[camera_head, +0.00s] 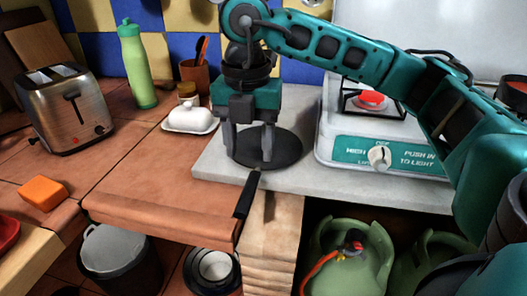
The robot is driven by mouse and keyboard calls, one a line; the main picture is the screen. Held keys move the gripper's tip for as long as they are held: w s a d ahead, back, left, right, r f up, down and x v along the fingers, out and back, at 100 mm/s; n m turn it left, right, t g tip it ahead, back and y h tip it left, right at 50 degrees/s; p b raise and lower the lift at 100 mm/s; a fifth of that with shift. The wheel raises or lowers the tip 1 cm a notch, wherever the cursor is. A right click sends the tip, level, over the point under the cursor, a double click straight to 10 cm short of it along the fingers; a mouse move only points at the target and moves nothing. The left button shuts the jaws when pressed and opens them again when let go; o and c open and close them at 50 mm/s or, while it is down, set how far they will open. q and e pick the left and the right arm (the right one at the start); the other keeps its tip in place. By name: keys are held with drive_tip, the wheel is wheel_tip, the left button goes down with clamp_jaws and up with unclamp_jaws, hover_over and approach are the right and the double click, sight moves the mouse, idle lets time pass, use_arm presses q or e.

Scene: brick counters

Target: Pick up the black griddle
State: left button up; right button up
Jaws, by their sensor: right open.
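The black griddle (285,150) is a flat round disc lying on the grey counter slab, left of the stove. Its dark handle (246,194) points toward me and sticks out past the counter's front edge. My right gripper (250,158) points straight down over the griddle, with its two fingers apart. The fingertips are at or just above the disc; I cannot tell whether they touch it. The gripper covers part of the griddle's left and back. My left gripper is not in view.
A camping stove (380,154) stands right of the griddle. A white butter dish (190,118), a green bottle (137,65) and a toaster (65,110) stand to the left. An orange block (42,193) lies front left. Green gas bottles (350,258) stand below the counter.

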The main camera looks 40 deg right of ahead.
sight(254, 175)
drive_tip(key=f, duration=0.3)
drive_tip(key=f+b, duration=0.1)
drive_tip(key=f, duration=0.1)
drive_tip(key=shift+s+f, duration=0.3)
drive_tip(key=shift+s, duration=0.1)
drive_tip(key=shift+c, duration=0.2)
clamp_jaws()
drive_tip(key=shift+r, duration=0.1)
